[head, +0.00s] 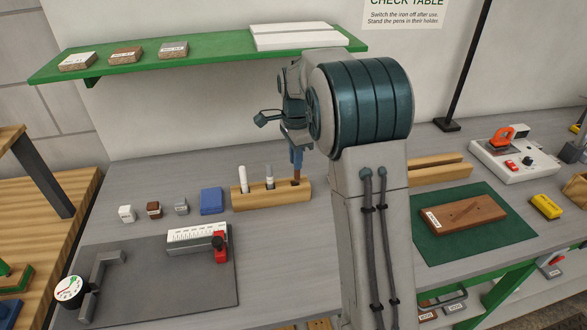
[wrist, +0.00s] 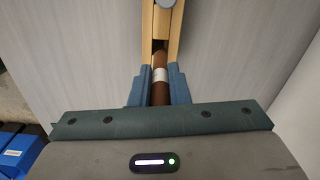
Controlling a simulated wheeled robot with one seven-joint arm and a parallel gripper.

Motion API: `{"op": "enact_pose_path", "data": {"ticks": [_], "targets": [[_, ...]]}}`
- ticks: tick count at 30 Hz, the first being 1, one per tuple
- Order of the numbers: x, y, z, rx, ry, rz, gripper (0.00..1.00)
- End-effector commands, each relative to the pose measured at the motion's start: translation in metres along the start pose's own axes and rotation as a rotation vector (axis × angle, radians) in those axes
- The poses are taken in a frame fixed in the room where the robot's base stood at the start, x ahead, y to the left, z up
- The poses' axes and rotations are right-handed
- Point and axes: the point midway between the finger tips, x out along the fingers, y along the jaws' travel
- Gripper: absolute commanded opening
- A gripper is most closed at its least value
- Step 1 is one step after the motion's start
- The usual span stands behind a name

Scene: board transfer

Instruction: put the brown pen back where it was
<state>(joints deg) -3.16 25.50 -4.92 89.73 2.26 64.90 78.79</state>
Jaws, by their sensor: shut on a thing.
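The brown pen (wrist: 160,92), with a white band, is between the blue fingers of my gripper (wrist: 159,90), which is shut on it. In the head view my gripper (head: 296,158) points down over the right end of the wooden pen holder (head: 272,198). The pen's brown lower part (head: 297,174) shows below the fingers, at the holder's right end. I cannot tell how far it is in the hole. A white pen (head: 242,179) and a grey pen (head: 270,176) stand upright in the holder to the left.
A blue box (head: 211,201) and several small blocks (head: 154,209) sit left of the holder. A grey mat (head: 135,285) with a fixture lies in front. My arm hides the table right of the holder. A green shelf (head: 215,60) hangs behind.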

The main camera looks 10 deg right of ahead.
Motion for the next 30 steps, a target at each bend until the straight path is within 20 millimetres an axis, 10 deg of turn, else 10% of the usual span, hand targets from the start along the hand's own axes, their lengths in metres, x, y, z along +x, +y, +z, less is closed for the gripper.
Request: {"op": "enact_pose_path", "data": {"ticks": [29,30], "targets": [[0.053,0.000,0.005,0.000,0.000,-0.001,0.00],[0.053,0.000,0.005,0.000,0.000,-0.001,0.18]]}}
